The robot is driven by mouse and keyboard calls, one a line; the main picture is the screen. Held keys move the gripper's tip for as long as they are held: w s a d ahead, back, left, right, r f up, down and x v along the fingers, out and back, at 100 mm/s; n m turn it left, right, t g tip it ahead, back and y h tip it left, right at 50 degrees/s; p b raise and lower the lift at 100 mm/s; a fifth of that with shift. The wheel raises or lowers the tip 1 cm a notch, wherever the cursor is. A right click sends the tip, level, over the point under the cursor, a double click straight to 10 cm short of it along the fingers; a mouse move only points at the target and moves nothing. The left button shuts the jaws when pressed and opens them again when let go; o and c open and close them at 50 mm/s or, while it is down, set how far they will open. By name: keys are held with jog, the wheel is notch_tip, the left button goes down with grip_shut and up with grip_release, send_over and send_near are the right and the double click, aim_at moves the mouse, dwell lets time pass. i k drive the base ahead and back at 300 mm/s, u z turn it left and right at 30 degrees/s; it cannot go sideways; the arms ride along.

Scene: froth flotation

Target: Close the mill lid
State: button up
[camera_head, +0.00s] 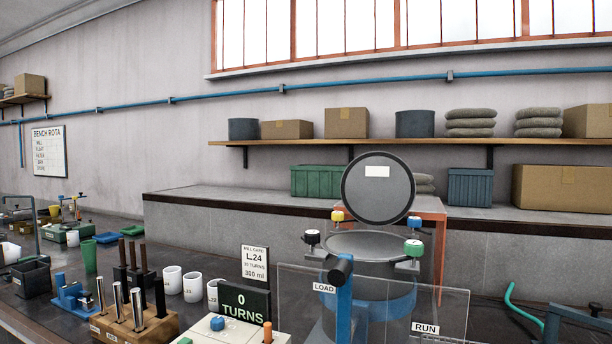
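The mill drum (368,244) is a grey cylinder on a blue body, behind a clear panel (449,306). A blue lever (343,297) with a dark round grip stands in front, by the LOAD label (324,287). My gripper is not in view.
A sign reading 0 TURNS (241,304) and a mill card (255,264) stand left of the mill. White cups (193,287) and a wooden tool block (134,325) are farther left. An orange frame (430,212) stands behind the mill. A RUN label (425,328) is at right.

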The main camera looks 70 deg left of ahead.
aim_at(377, 189)
jog(key=u, duration=0.85)
jog(key=i, duration=0.85)
jog(key=u, duration=0.75)
